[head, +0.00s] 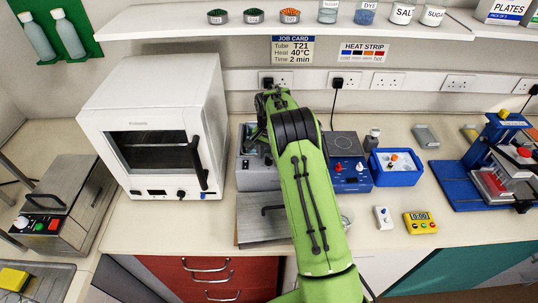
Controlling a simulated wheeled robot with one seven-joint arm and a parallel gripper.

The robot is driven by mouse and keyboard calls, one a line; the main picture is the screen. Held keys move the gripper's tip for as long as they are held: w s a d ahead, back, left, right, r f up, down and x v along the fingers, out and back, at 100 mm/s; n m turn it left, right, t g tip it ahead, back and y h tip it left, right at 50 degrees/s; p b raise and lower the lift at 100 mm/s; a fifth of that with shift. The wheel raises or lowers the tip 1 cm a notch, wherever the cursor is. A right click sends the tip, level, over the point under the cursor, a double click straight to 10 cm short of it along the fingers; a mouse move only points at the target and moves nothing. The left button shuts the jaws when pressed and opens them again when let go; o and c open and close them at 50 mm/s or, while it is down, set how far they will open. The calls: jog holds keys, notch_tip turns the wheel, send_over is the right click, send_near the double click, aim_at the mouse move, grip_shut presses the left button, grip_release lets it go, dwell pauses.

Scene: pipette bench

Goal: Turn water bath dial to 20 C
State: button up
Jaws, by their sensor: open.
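A grey steel box with a bluish opening, which looks like the water bath (256,178), stands at the middle of the bench. My green arm covers its right side. A small dark round part, perhaps its dial (268,160), shows on its front beside my arm; its setting is too small to read. My arm reaches up over the bench and bends above the box. My gripper is hidden behind the arm, so I cannot see its fingers or whether they touch anything.
A white oven (160,125) stands close left of the box. A grey metal plate with a black handle (262,228) lies in front. A blue unit with red and white knobs (352,180) and a blue tray (398,178) stand right.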

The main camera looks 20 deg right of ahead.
jog(key=shift+f, duration=0.15)
grip_shut()
dwell(0.4)
jog(key=n+b, duration=0.1)
jog(key=n, duration=0.4)
jog(key=shift+n, duration=0.3)
jog(key=n+b, duration=0.1)
jog(key=n, duration=1.1)
jog(key=shift+n+b, duration=0.3)
jog(key=shift+b, duration=0.05)
jog(key=n, duration=0.5)
jog(key=shift+n+b, duration=0.3)
jog(key=shift+b, duration=0.1)
